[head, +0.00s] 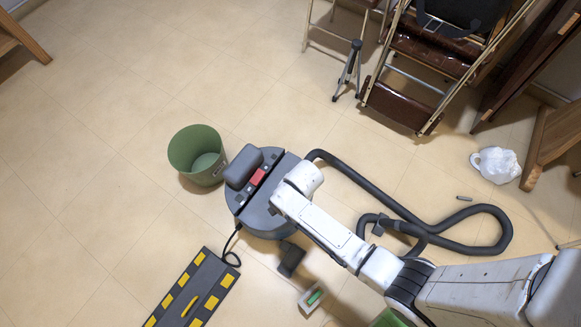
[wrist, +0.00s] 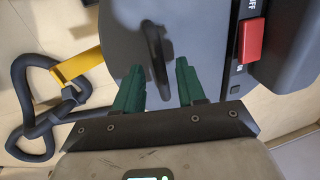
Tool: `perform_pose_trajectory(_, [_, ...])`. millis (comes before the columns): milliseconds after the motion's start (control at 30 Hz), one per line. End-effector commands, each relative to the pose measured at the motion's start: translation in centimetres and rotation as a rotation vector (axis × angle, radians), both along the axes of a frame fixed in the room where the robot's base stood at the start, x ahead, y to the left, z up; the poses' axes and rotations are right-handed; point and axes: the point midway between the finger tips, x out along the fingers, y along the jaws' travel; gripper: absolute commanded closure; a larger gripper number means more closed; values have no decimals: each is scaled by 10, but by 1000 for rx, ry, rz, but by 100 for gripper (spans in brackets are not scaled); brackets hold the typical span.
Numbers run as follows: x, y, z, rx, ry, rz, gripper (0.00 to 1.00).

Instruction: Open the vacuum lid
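The grey vacuum (head: 246,208) sits on the floor in the head view, its top partly covered by my arm. Its red switch (head: 257,177) shows there and also in the wrist view (wrist: 250,40). In the wrist view the grey lid (wrist: 205,42) fills the middle, with a dark curved handle (wrist: 154,52) on it. My gripper (wrist: 158,82) is open, its two green fingers apart. The lower end of the handle appears between the fingertips; I cannot tell whether they touch it. In the head view the fingers are hidden behind my arm.
A black hose (head: 420,230) curls on the floor to the right. A green bin (head: 197,155) stands close to the vacuum's left. A black-and-yellow striped board (head: 197,290) lies below. Folding chairs (head: 410,75) stand at top right.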

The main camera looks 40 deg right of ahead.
Motion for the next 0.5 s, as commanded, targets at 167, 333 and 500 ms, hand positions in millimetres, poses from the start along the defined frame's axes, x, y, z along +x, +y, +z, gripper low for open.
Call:
perform_pose_trajectory(167, [0, 0, 0, 0, 0, 0, 75])
perform_pose_trajectory(333, [0, 0, 0, 0, 0, 0, 91])
perform_pose_trajectory(500, [0, 0, 0, 0, 0, 0, 100])
